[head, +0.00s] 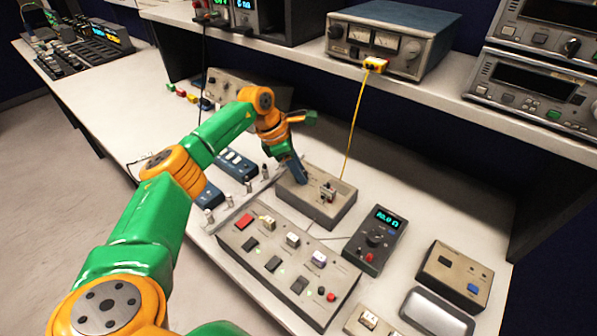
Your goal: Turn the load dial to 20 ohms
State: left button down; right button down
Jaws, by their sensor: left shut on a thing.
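The load unit (366,255) is a dark box on the bench, right of centre. Its cyan display (387,219) seems to read 80.0 ohms. A round black dial (375,239) sits below the display, with a red terminal lower down. My left gripper (296,172) is up and left of the load unit, apart from its dial. It is shut on a dark blue upright piece, like a lever handle, at the left of a grey box (335,212). The fingertips are small and partly hidden. My right gripper is not in view.
A wide grey panel (247,252) with several switches lies left of the load unit. A beige box (454,274) and a grey tray (437,313) stand to its right. A yellow cable (355,125) hangs from the shelf to the grey box.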

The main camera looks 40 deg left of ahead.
pick_arm(q)
jog(key=shift+m, duration=0.6)
jog(key=c, duration=0.5)
grip_release()
jog(key=shift+w+d+g, duration=0.1)
jog(key=shift+g, duration=0.2)
jog(key=shift+c, duration=0.2)
jog(key=shift+a+r+b, duration=0.2)
jog(key=shift+r+b, duration=0.1)
jog(key=shift+r, duration=0.05)
jog(key=v, duration=0.6)
jog(key=shift+b, duration=0.45)
